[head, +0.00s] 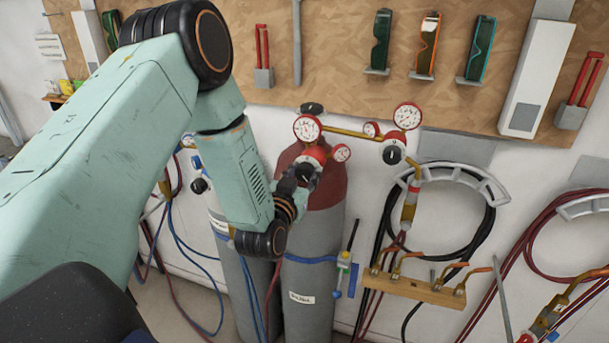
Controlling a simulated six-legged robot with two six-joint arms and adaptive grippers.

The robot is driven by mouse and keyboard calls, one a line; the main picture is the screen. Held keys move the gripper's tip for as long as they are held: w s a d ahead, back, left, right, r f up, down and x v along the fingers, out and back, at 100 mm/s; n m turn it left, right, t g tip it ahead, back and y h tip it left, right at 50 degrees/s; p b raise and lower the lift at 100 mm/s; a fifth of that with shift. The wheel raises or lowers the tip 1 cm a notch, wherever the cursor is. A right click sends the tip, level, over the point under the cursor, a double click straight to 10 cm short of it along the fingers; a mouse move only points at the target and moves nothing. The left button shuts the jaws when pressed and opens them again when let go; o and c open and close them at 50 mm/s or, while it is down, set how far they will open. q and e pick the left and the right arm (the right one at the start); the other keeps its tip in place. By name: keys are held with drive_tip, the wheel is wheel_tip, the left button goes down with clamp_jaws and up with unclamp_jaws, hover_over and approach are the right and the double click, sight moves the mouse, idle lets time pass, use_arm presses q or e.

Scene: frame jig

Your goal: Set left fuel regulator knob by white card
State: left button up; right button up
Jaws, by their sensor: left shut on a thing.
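The left fuel regulator (316,154) is red with white-faced gauges (307,128) and sits at the top of a maroon-shouldered grey cylinder (315,260). My left gripper (303,176) is shut at the front of this regulator, on its dark knob. The gripper covers most of the knob, so its pointer and setting cannot be read. A white card (48,46) with print too small to read hangs at the upper left. My right gripper is not in view.
Another red regulator with a black knob (391,155) is close on the right, joined by a brass pipe (350,133). Hoses hang on a wall bracket (455,172). Brass torches rest on a wooden rack (415,287). Goggles (428,45) hang above.

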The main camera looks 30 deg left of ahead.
use_arm(q)
drive_tip(key=o, duration=1.2)
drive_tip(key=shift+s, duration=0.1)
drive_tip(key=v, duration=1.2)
